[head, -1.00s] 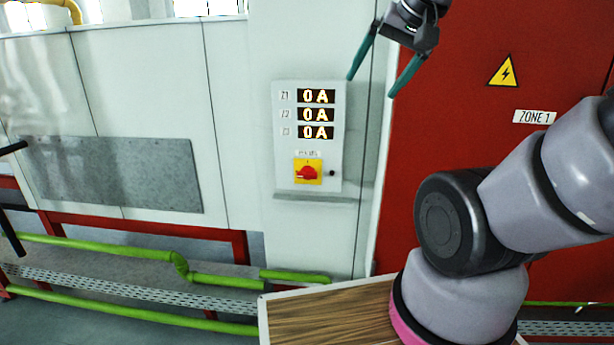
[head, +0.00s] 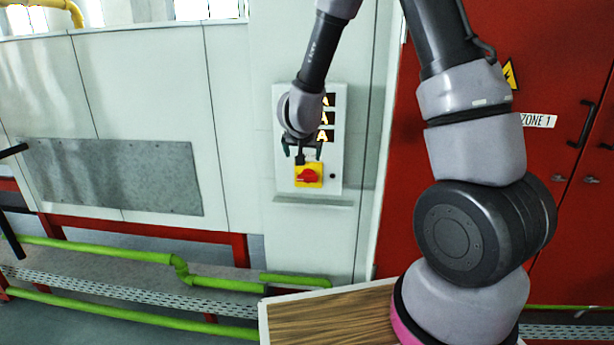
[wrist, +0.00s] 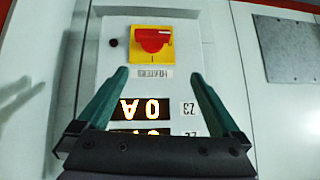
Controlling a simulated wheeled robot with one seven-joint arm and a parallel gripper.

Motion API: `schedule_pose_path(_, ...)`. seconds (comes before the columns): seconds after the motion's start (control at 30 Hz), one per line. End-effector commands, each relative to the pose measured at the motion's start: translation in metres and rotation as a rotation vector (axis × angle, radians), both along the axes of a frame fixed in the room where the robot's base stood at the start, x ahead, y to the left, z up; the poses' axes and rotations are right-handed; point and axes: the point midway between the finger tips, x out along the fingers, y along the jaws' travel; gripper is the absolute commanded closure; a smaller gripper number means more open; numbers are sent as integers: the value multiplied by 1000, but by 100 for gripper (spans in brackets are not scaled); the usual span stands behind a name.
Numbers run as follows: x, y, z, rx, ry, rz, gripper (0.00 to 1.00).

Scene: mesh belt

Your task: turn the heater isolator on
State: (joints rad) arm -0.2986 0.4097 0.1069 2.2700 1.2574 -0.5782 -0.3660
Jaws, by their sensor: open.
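The heater isolator is a red rotary knob on a yellow square plate (head: 308,175), low on a pale wall panel. Its knob (head: 307,176) lies with its handle roughly horizontal. In the wrist view the red knob (wrist: 152,40) shows upside down, with a label beside the plate. My gripper (head: 302,152) is in front of the panel, just above the plate, with its teal fingers apart and empty. In the wrist view the open fingers (wrist: 160,82) point toward the plate and stop short of the knob. I see no contact with it.
A small dark button (head: 333,176) sits right of the plate. A ledge (head: 313,200) runs below. Red cabinet doors (head: 560,230) stand at right.

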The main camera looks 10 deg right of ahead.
Motion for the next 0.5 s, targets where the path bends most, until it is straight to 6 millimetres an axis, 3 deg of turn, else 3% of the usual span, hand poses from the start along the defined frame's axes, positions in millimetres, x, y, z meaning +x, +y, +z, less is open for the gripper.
schedule_pose_path(0.1,-1,-2,-24,-61,19,-18,0)
schedule_pose_path(0.27,3,-6,-36,-87,24,-27,0)
schedule_pose_path(0.5,29,-15,-64,-85,25,-30,0)
